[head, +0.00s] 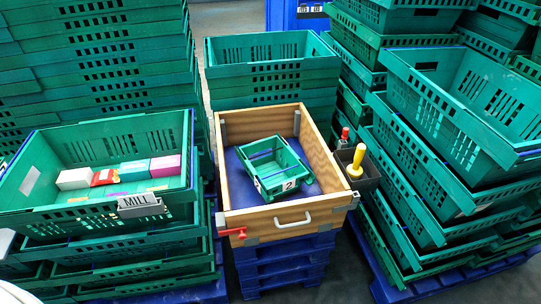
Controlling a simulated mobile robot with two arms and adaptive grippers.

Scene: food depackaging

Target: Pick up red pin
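A red pin (234,233) with a crosswise handle sits at the front left corner of a wooden box (262,227), against its front face. A second red-topped item (344,135) stands upright in a dark holder (366,180) on the box's right side, behind a yellow-handled tool (355,162). I cannot tell its exact shape. White parts at the lower left edge seem to be my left arm. Neither gripper shows in the head view.
The wooden box has a metal front handle (293,221) and holds a small green crate (286,184). A left green crate (95,217) labelled MILL holds several packages (135,171). Tall green crate stacks flank both sides.

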